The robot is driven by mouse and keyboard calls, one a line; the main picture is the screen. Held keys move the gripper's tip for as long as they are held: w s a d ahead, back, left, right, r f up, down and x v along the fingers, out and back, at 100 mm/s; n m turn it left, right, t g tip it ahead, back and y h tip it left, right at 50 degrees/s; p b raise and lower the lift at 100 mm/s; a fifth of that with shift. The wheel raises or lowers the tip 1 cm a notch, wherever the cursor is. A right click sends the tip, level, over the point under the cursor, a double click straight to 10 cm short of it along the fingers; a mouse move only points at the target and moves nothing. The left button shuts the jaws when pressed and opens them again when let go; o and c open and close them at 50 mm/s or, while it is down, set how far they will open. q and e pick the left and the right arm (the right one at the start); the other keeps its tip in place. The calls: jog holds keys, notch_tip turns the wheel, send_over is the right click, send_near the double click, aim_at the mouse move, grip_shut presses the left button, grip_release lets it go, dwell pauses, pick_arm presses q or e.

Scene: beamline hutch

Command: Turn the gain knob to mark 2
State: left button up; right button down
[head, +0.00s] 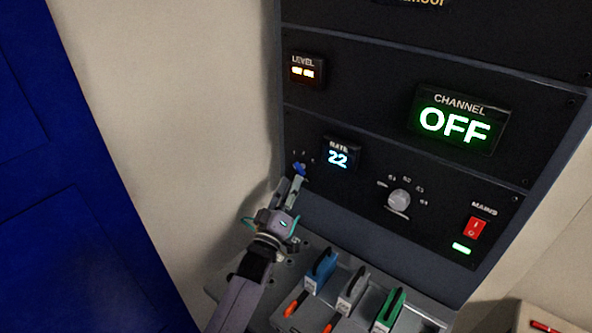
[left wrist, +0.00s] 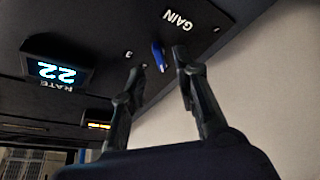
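The gain knob (head: 299,169) is a small blue knob at the lower left of the black panel, with small marks around it. In the left wrist view the blue knob (left wrist: 159,57) shows near the word GAIN, between and beyond my fingertips. My left gripper (head: 293,183) is open, just below and in front of the knob in the head view. A gap shows on both sides of the knob, and I cannot tell whether a finger touches it. The mark it points at is too small to read. My right gripper is not in view.
Right of the knob are a RATE display (head: 339,156) reading 22, a grey knob (head: 399,200) and a red mains switch (head: 475,229). A CHANNEL display (head: 458,121) reads OFF. Blue, grey and green handles (head: 321,270) stand on the ledge below, near my left arm.

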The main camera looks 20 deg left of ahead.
aim_at(298, 172)
pick_arm(q)
jog(key=x, duration=0.2)
jog(key=shift+w+r, duration=0.15)
jog(key=shift+w, duration=0.15)
jog(key=shift+w+d+p, duration=0.1)
jog(key=shift+w+p, duration=0.2)
jog(key=shift+w, duration=0.3)
grip_shut()
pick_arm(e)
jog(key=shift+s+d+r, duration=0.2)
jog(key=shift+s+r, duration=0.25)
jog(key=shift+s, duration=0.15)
